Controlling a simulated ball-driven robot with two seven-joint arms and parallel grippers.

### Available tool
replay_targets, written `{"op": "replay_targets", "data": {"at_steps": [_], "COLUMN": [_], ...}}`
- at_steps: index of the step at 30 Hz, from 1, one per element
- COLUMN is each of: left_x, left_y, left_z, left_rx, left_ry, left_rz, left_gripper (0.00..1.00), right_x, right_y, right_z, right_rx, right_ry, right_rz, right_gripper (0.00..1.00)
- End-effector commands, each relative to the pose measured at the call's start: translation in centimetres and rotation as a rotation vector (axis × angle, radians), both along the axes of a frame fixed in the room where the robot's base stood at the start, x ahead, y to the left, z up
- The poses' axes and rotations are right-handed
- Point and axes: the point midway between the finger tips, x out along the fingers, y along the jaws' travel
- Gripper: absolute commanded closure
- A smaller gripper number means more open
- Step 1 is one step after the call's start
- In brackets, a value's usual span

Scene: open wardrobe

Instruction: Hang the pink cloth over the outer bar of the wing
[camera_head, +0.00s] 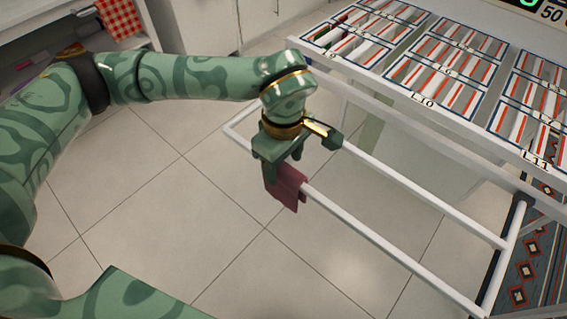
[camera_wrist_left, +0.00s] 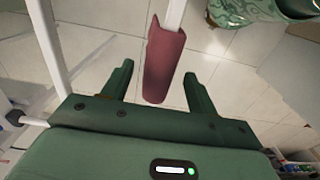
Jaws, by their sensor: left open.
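The pink cloth (camera_head: 287,190) is draped over the outer bar (camera_head: 370,236) of the white wing and hangs down on both sides, as far as I can see. In the left wrist view the cloth (camera_wrist_left: 163,62) is folded around the white bar, between and beyond my fingers. My left gripper (camera_head: 284,166) is right at the cloth, partly hiding its top in the head view. Its two fingers (camera_wrist_left: 158,74) are apart, with a gap to the cloth on each side. My right gripper is in neither view.
The wing's inner bar (camera_head: 420,193) runs parallel, nearer the rack. A white rack of labelled compartments (camera_head: 425,106) stands at the upper right. A red checkered cloth (camera_head: 119,16) hangs at the upper left. A patterned rug (camera_head: 530,270) lies at the right. The tiled floor is clear.

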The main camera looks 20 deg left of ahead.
Motion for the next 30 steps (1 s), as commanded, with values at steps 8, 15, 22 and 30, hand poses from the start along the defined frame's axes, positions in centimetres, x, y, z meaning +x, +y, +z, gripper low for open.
{"op": "replay_targets", "data": {"at_steps": [8, 15, 22, 30], "left_x": [0.0, 0.0, 0.0, 0.0], "left_y": [0.0, 0.0, 0.0, 0.0], "left_z": [8.2, 13.1, 14.6, 14.5], "left_rx": [0.0, 0.0, 0.0, 0.0], "left_ry": [-0.011, -0.005, -0.001, 0.0], "left_rz": [0.0, 0.0, 0.0, 0.0], "left_gripper": [0.41, 0.41, 0.41, 0.41], "right_x": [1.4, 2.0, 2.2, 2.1], "right_y": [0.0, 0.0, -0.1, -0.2], "right_z": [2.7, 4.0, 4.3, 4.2], "right_rx": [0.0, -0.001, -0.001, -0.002], "right_ry": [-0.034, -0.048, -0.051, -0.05], "right_rz": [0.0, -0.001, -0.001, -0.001], "right_gripper": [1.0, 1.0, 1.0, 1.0]}}
